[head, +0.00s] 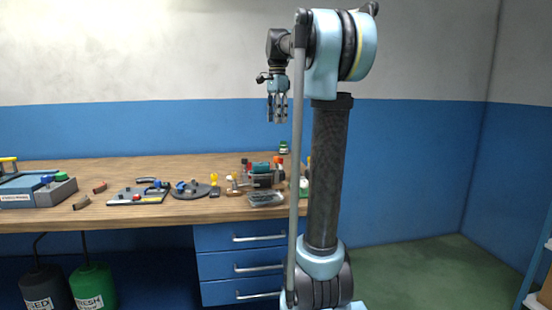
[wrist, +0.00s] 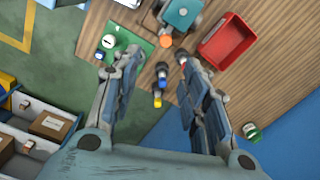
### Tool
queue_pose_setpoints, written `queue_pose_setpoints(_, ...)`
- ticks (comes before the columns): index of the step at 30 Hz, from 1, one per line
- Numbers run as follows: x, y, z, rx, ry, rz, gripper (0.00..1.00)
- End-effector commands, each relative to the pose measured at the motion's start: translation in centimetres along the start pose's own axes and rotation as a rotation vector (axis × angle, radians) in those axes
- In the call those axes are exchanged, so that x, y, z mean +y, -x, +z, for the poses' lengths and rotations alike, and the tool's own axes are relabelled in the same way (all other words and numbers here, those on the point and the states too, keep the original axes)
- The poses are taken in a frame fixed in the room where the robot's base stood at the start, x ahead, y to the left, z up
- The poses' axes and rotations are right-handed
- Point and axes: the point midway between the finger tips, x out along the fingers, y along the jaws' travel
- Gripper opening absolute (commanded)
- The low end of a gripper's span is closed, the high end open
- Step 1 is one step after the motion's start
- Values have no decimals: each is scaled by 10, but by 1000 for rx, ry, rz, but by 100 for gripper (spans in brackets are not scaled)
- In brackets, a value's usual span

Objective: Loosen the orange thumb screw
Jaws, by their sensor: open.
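A small orange round knob, likely the orange thumb screw (wrist: 166,41), shows in the wrist view at the edge of a teal and grey device (wrist: 182,14). A teal device (head: 262,168) also stands on the bench in the head view, but I cannot make out the screw clearly there. My gripper (head: 277,117) is open and empty, pointing down high above the bench. In the wrist view its two fingers (wrist: 158,60) are spread, and the orange knob appears just beyond and between their tips, apart from them.
A wooden workbench (head: 150,212) carries several tools to the left. The wrist view shows a red tray (wrist: 226,42), a green plate (wrist: 123,44), dark pieces with blue and yellow ends (wrist: 158,100) and a green-topped container (wrist: 251,131). A shelf with boxes (wrist: 48,125) is at lower left.

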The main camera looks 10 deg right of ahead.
Motion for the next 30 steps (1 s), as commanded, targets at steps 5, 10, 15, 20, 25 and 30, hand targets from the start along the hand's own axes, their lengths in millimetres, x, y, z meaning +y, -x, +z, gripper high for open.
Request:
queue_pose_setpoints(5, -15, 9, -4, -2, -56, 8, 41)
queue_pose_setpoints(10, -16, -1, -5, -3, -65, 9, 41)
queue_pose_setpoints(15, -16, -27, -5, -3, -63, 8, 41)
queue_pose_setpoints(20, -15, -56, -4, -3, -62, 8, 41)
queue_pose_setpoints(25, -15, -86, -4, -3, -62, 8, 41)
queue_pose_setpoints(30, -15, -116, -4, -3, -61, 8, 41)
